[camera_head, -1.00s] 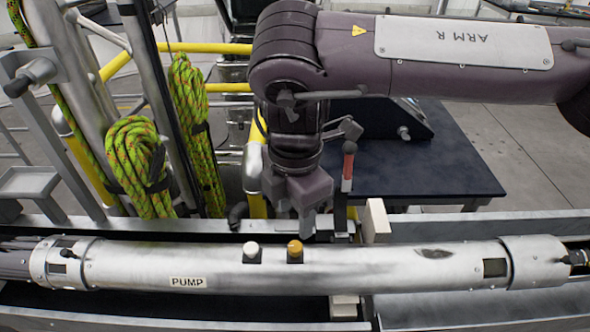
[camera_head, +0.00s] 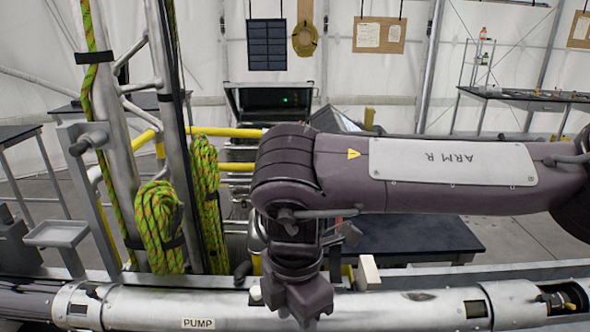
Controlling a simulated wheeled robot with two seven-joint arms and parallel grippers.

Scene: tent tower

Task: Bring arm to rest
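My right arm (camera_head: 455,178), marked "ARM R", reaches in from the right and bends down at the elbow. My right gripper (camera_head: 303,318) points down in front of the silver cylinder labelled PUMP (camera_head: 240,311), and its fingertips are at or past the bottom edge. Whether it is open or shut is not clear, and nothing is seen held in it. It hides part of the pump's middle. A white knob (camera_head: 255,293) shows just left of the gripper. My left arm and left gripper are not in view.
A metal tower with coiled green rope (camera_head: 158,227) stands at the left, with yellow rails (camera_head: 228,132) behind. A dark table (camera_head: 420,236) is behind my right arm. A pale block (camera_head: 369,272) stands behind the pump. More tables and hung boards line the white tent wall.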

